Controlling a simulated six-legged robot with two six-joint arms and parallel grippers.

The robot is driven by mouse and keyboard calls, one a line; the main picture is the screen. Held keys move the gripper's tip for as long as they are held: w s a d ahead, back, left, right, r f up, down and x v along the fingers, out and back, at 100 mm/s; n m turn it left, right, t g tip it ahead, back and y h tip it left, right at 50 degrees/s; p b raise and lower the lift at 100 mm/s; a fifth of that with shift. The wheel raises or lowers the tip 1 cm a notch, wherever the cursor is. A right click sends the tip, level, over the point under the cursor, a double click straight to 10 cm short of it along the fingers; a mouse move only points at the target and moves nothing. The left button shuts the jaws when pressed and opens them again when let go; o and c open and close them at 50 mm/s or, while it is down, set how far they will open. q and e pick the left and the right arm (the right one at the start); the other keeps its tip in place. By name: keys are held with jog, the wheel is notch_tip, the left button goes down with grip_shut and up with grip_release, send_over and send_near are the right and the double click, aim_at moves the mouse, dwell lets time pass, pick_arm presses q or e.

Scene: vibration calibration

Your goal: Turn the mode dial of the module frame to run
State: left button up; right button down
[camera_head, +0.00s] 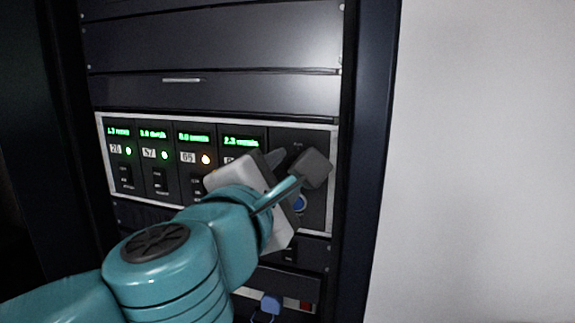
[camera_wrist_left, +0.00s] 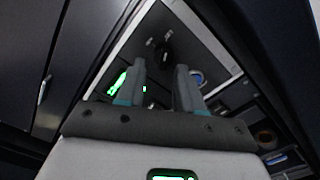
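The module frame (camera_head: 334,190) is a pale-edged rack unit with several modules showing green displays and a dark panel at its right end. The mode dial (camera_wrist_left: 164,53) is a small black knob on that panel, with small pale marks beside it. In the head view my left gripper covers the dial's place. My left gripper (camera_head: 293,164) is in front of the panel, its fingers apart. In the left wrist view the gripper (camera_wrist_left: 158,74) is open and empty, and the dial appears just beyond the gap between the fingertips. Contact cannot be told. My right gripper is not in view.
A blue round button (camera_head: 299,204) sits below the dial's place, close to my gripper; it also shows in the wrist view (camera_wrist_left: 197,78). Lower down are a blue part (camera_head: 270,303) and a red switch (camera_head: 306,306). The rack's dark post (camera_head: 372,130) stands at right.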

pick_arm(q)
jog(key=shift+x, duration=1.25)
jog(key=shift+d+f, duration=0.1)
jog(key=shift+d, duration=0.1)
jog(key=shift+c, duration=0.6)
jog(key=shift+d, duration=0.2)
grip_shut()
jog(key=shift+w+a, duration=0.1)
